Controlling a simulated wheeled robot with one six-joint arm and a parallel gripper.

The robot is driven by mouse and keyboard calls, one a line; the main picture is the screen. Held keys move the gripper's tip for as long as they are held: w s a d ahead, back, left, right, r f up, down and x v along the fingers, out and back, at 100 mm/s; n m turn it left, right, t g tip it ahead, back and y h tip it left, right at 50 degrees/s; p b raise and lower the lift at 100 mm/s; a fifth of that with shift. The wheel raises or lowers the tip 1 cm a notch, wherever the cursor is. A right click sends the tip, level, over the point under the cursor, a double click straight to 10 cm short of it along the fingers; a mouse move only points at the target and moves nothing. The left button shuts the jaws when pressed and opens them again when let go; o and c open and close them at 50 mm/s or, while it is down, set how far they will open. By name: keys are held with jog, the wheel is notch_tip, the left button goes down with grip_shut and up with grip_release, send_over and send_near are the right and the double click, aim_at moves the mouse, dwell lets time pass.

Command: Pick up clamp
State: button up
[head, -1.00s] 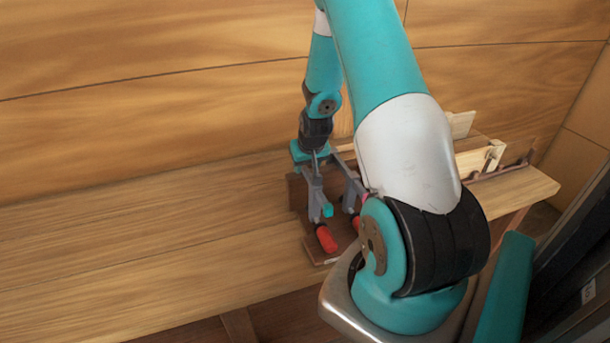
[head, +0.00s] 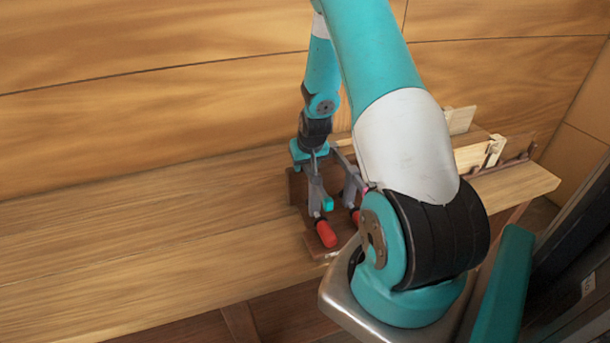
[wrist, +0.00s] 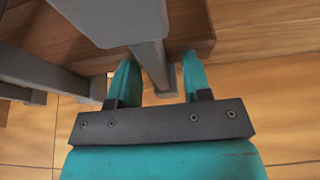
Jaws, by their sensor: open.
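A grey clamp with a red handle (head: 326,233) stands on a dark wooden board on the bench. My gripper (wrist: 160,70) is open, with its two teal fingers on either side of the clamp's grey bar (wrist: 152,62) in the wrist view. There are visible gaps beside the bar, so the fingers do not appear closed on it. In the head view my gripper is at the top of this clamp, partly hidden by its own wrist. A second grey clamp (head: 350,180) with a red handle stands just right of it, partly hidden by my arm.
The dark wooden board (head: 318,249) lies on the light wooden bench (head: 150,235). Another grey clamp part (wrist: 40,72) is close on the left in the wrist view. Pale wooden pieces (head: 470,157) lie at the right. The bench's left side is clear; a plank wall (head: 150,110) rises behind.

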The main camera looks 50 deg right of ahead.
grip_shut()
jog(key=shift+r, duration=0.1)
dwell(1.2)
